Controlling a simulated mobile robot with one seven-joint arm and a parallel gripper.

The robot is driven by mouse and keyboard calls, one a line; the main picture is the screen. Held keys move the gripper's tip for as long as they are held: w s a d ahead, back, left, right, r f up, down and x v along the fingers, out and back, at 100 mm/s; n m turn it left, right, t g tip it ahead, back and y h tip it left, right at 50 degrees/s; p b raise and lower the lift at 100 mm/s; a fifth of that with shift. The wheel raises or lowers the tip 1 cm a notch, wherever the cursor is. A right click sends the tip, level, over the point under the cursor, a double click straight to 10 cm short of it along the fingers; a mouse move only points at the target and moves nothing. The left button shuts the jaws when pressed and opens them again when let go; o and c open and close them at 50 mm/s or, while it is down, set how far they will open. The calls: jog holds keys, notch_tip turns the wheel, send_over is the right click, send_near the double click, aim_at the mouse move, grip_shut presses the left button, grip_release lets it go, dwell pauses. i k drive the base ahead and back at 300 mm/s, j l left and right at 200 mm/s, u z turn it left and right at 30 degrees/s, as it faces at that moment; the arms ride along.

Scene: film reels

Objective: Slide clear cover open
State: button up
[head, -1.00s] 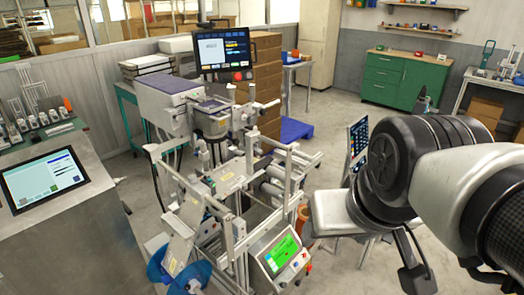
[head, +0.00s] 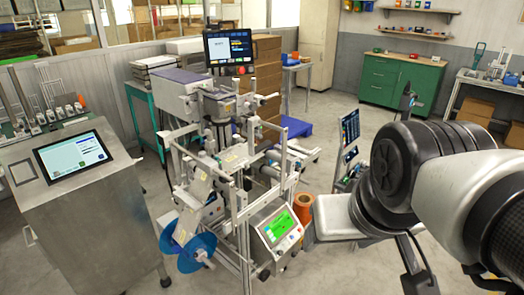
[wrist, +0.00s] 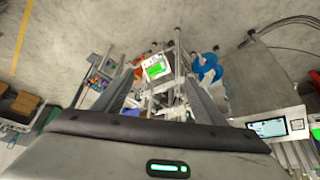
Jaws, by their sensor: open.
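The labelling machine (head: 225,170) stands in the middle of the head view, with a metal frame, rollers and a blue reel (head: 188,243) at its lower left. I cannot make out a clear cover on it. The machine also shows small at the top middle of the wrist view, where its blue reel (wrist: 207,67) lies to the right. My gripper (wrist: 152,88) is open and empty, its two fingers spread on either side of the machine in the picture. It is well apart from the machine. In the head view my arm fills the right side.
A steel cabinet with a touchscreen (head: 73,156) stands at the left. A small control panel with a green screen (head: 279,225) is on the machine's front right. An orange cylinder (head: 304,215) stands beside it. A green cabinet (head: 402,84) is at the back.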

aim_at(281, 252)
jog(key=i+j+z, duration=0.15)
jog(key=i+j, duration=0.15)
jog(key=i, duration=0.25)
jog(key=i+j+z, duration=0.15)
jog(key=i+j, duration=0.15)
jog(key=i, duration=0.2)
jog(key=l+u, duration=0.45)
jog(key=l, duration=0.2)
jog(key=j+z, duration=0.45)
jog(key=j, duration=0.2)
